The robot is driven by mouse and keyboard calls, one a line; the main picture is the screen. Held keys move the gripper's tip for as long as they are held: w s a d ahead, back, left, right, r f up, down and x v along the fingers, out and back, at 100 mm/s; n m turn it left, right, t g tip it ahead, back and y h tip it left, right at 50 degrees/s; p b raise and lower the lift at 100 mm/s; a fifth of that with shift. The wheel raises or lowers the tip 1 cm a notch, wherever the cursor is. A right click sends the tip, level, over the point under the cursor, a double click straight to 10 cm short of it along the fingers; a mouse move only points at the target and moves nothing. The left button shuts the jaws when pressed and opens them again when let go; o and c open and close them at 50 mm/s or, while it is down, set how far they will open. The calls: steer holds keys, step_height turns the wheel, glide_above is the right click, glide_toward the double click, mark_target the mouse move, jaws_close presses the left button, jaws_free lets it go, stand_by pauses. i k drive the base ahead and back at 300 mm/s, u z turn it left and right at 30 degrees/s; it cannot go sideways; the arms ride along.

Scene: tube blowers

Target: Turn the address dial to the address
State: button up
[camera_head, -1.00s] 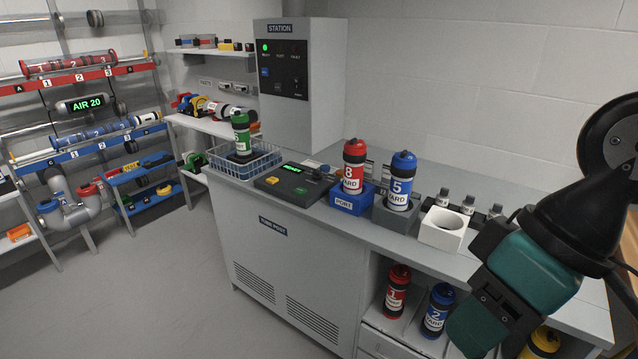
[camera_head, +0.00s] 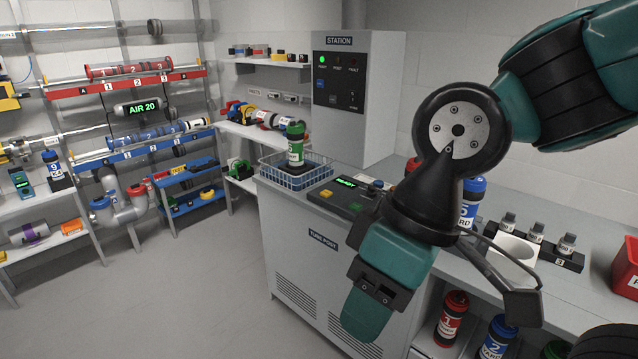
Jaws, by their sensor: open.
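The control console (camera_head: 335,201) lies on the grey counter, with a lit green display (camera_head: 346,183) and a yellow button (camera_head: 326,194). My arm covers its right part. The address dial is not clearly visible; a dark knob shows near the console's back right in the earlier view.
A wire basket (camera_head: 275,178) with a green carrier (camera_head: 296,146) stands left of the console. The station cabinet (camera_head: 385,75) rises behind. A blue carrier (camera_head: 473,197) and a white holder (camera_head: 512,257) stand right. Open floor (camera_head: 190,290) lies left of the counter.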

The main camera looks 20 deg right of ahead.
mark_target(371, 191)
steer(key=u, duration=0.25)
steer(key=i, duration=0.7)
steer(key=z, duration=0.5)
steer(key=i, duration=0.8)
steer(key=z, duration=0.7)
